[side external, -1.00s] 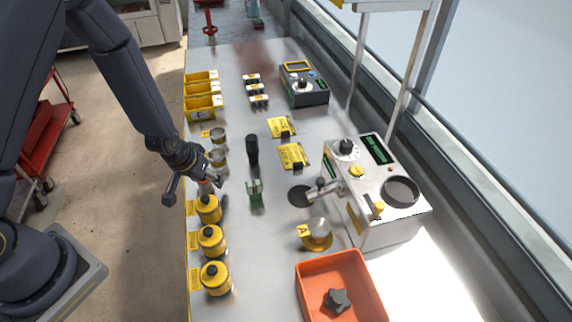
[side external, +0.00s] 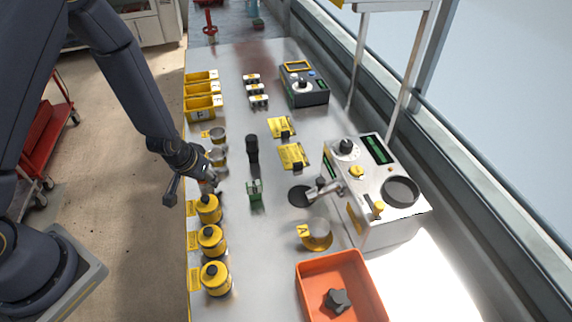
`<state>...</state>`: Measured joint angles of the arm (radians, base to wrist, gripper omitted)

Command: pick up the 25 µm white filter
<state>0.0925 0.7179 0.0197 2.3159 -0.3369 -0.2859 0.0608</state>
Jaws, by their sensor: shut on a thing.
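My gripper (side external: 212,184) is low over the left edge of the bench, just behind the nearest-to-it yellow jar (side external: 208,208). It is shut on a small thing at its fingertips. The fingers and wrist mostly hide that thing. I cannot make out its colour or read a 25 µm mark on it. Two small grey round cups stand in line behind the gripper: one (side external: 218,135) in the clear beside a yellow label, the other (side external: 219,156) close beside my wrist and partly covered by it.
More yellow jars (side external: 211,240) stand along the left edge. A black cylinder (side external: 252,149) and a green holder (side external: 254,190) stand right of the gripper. A grey machine (side external: 385,210) and an orange tray (side external: 311,285) lie further right. Yellow bins (side external: 204,107) stand behind.

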